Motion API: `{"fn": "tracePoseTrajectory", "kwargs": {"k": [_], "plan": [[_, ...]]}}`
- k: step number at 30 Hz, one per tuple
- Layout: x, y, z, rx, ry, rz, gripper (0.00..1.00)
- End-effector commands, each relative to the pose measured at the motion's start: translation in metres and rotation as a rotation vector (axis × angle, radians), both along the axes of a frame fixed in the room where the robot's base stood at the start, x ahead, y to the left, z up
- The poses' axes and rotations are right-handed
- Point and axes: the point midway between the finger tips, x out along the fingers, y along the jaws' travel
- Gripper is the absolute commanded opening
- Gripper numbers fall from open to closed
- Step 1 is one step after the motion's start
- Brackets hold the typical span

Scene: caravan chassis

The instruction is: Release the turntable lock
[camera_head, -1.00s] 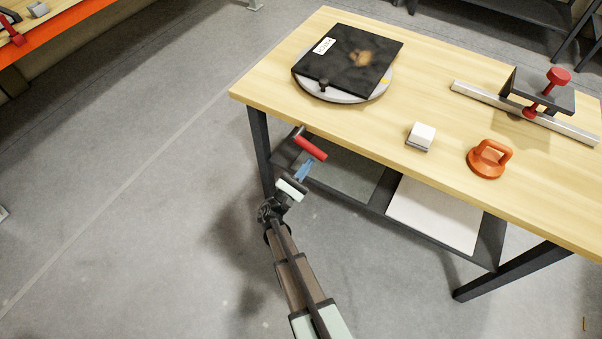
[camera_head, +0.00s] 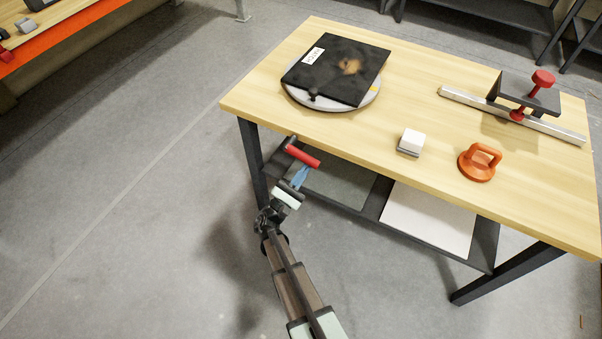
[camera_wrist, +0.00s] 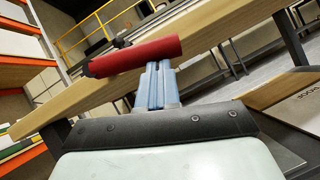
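The turntable is a pale grey disc (camera_head: 335,105) near the left end of the wooden bench, with a dark square plate (camera_head: 345,60) bearing a white label on top. A small black knob (camera_head: 313,96) sits at its near edge, apparently the lock. My gripper (camera_head: 299,177) is below and in front of the bench's near edge, apart from the knob. Its blue fingers (camera_wrist: 157,85) are close together, with a red cylindrical handle (camera_head: 302,155) across their tips. The handle also shows in the wrist view (camera_wrist: 135,56), dark at its left end. Its fingertip contact is hidden.
The wooden bench (camera_head: 370,155) also carries a white-topped block (camera_head: 411,142), an orange suction cup (camera_head: 480,163) and a metal rail (camera_head: 470,105) with a red-knobbed clamp. A lower shelf (camera_head: 430,232) lies beneath. The floor left of the bench is clear.

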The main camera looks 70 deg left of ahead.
Motion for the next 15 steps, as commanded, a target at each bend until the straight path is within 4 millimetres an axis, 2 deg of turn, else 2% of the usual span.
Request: {"fn": "tracePoseTrajectory", "kwargs": {"k": [15], "plan": [[0.014, -0.014, 0.039, 0.001, 0.002, -0.002, 0.0]]}}
